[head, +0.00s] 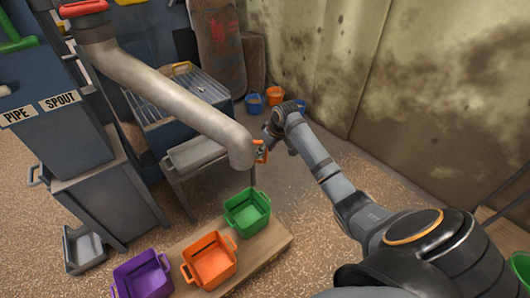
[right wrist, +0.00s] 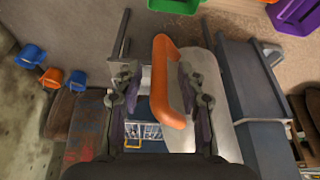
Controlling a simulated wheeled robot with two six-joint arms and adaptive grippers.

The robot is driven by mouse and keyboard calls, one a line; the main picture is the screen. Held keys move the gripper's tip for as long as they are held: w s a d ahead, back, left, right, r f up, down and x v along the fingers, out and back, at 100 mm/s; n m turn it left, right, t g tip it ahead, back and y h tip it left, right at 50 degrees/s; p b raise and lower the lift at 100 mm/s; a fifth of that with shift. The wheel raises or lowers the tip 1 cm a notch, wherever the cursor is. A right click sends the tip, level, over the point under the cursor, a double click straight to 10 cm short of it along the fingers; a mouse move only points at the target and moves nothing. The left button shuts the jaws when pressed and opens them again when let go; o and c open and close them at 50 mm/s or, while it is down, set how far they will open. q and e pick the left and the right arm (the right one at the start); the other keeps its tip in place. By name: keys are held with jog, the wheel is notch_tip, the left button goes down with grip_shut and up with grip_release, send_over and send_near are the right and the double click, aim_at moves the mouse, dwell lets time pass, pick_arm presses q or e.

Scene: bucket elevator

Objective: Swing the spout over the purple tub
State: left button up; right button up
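The grey spout pipe (head: 170,95) runs down from the upper left to a bent end. An orange handle (head: 261,151) sits on that end. The end shows just beyond the green tub (head: 247,211) in the picture. The purple tub (head: 142,277) stands at the front left, beside the orange tub (head: 210,260). My right gripper (head: 270,137) is at the handle. My left gripper is not in view.
The three tubs stand on a wooden board (head: 268,250). A blue cabinet with PIPE and SPOUT labels (head: 60,101) is at the left. A metal bench (head: 195,152) stands behind the spout end. Several small buckets (head: 274,95) sit by the stained wall (head: 410,90).

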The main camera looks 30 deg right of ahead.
jog(key=shift+w+f, duration=0.15)
jog(key=shift+f, duration=0.3)
grip_shut()
